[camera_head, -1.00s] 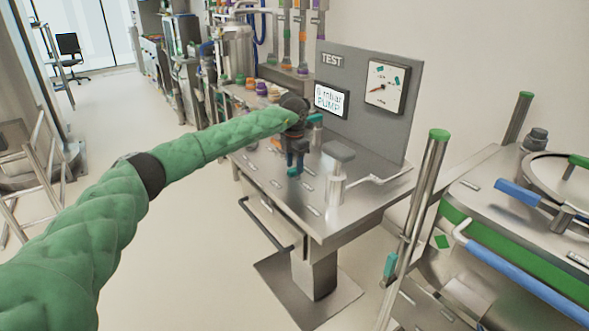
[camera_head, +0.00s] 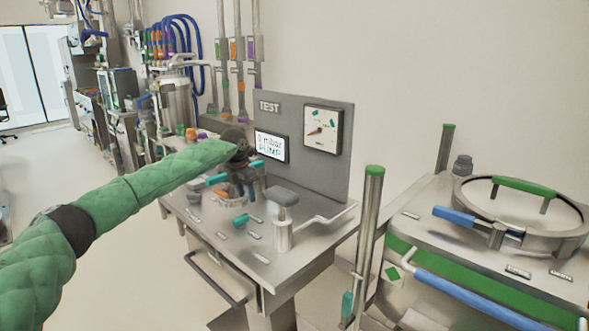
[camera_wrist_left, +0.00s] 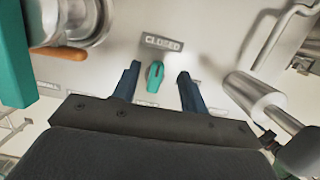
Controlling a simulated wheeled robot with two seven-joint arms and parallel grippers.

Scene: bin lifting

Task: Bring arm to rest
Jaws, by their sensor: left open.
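My left arm reaches in from the left over the steel test table (camera_head: 300,262) in the head view. My left gripper (camera_head: 250,190) points down above the table and is open. In the left wrist view, its two dark fingers (camera_wrist_left: 158,82) are spread, with a small teal knob (camera_wrist_left: 154,77) seen between them near a "CLOSED" label. The knob also shows in the head view (camera_head: 241,220), below the fingers and apart from them. Nothing is held. My right gripper is in neither view.
A grey panel (camera_head: 262,130) with a screen and a dial (camera_head: 322,130) stands behind the table. A grey-capped post (camera_head: 284,225) is right of the gripper. A steel vessel with a round lid (camera_head: 520,215) stands at the right. Floor is free at the left.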

